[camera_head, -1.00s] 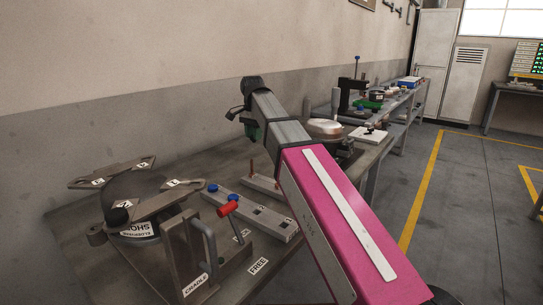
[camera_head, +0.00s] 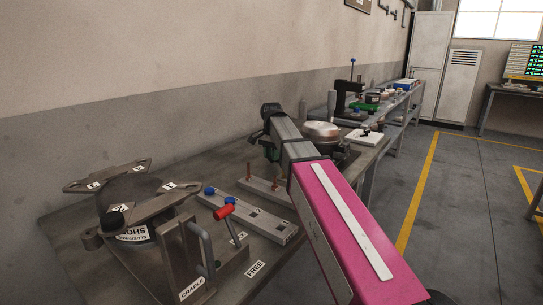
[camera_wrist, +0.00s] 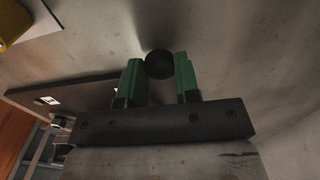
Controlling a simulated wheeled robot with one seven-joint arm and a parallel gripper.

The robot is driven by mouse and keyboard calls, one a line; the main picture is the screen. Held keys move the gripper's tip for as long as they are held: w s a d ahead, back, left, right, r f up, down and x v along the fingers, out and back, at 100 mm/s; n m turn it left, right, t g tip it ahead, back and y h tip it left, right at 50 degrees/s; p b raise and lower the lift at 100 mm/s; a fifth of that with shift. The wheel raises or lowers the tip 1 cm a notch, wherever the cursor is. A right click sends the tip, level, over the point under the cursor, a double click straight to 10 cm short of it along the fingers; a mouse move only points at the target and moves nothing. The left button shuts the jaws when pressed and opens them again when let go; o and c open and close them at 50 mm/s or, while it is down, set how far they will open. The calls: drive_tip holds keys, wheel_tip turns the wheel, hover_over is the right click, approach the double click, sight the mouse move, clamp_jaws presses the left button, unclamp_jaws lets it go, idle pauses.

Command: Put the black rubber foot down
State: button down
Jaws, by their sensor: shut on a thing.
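The black rubber foot (camera_wrist: 159,64) is a small dark round piece in the wrist view. It sits between the green fingertips of my gripper (camera_wrist: 159,74), which is shut on it. A worn grey surface lies behind it; I cannot tell whether the foot touches it. The foot is hidden there.
A dark round compressor (camera_head: 148,196) with metal arms stands at the left. A cradle bracket (camera_head: 185,260) and a grey block (camera_head: 262,220) with blue knobs and a red-tipped lever are in front. A bar with copper pins (camera_head: 262,188) lies near my arm. Bare bench shows by the wall.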

drive_tip(key=shift+f, duration=0.2)
drive_tip(key=c, duration=0.8)
unclamp_jaws()
drive_tip(key=shift+c, duration=0.2)
drive_tip(key=shift+r, duration=0.1)
wheel_tip(320, 180, up, 12)
